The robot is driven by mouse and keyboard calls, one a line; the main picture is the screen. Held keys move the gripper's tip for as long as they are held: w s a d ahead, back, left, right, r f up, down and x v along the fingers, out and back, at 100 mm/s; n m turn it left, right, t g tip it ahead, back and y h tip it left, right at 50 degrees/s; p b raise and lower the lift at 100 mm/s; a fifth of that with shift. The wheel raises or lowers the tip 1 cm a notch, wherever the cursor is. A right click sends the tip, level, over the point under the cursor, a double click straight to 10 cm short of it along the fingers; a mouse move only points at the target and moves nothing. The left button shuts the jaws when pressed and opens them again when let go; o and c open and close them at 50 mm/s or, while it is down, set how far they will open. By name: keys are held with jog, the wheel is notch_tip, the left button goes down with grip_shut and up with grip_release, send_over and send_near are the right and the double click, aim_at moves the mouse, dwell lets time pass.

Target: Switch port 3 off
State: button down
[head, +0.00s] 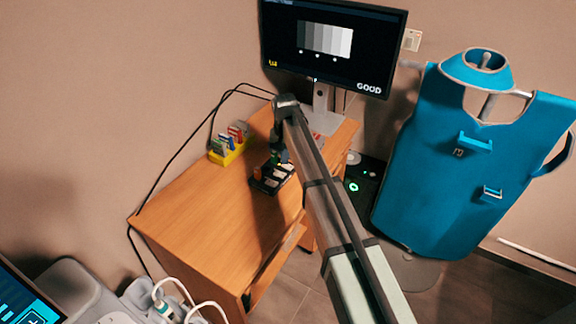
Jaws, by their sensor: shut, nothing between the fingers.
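A small dark device (263,185) lies on the wooden desk, with an orange piece (257,173) standing at its left end and pale patches along its top. It looks like the block with the ports, but it is too small to read numbers or to tell any switch's state. My arm hides its right part. My gripper (278,160) points down at the far side of this device, close above it or touching; I cannot tell which. Its fingers are small and dark here; it is shut and holds nothing.
A monitor (330,90) reading "GOOD" stands behind. A black cable (185,150) runs along the desk's left edge. The desk's front left (190,215) is clear. A blue apron (440,170) hangs at right.

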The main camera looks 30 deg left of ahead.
jog(key=shift+f, duration=0.3)
dwell(0.4)
jog(key=shift+r, duration=3.55)
jog(key=shift+d+f, duration=0.1)
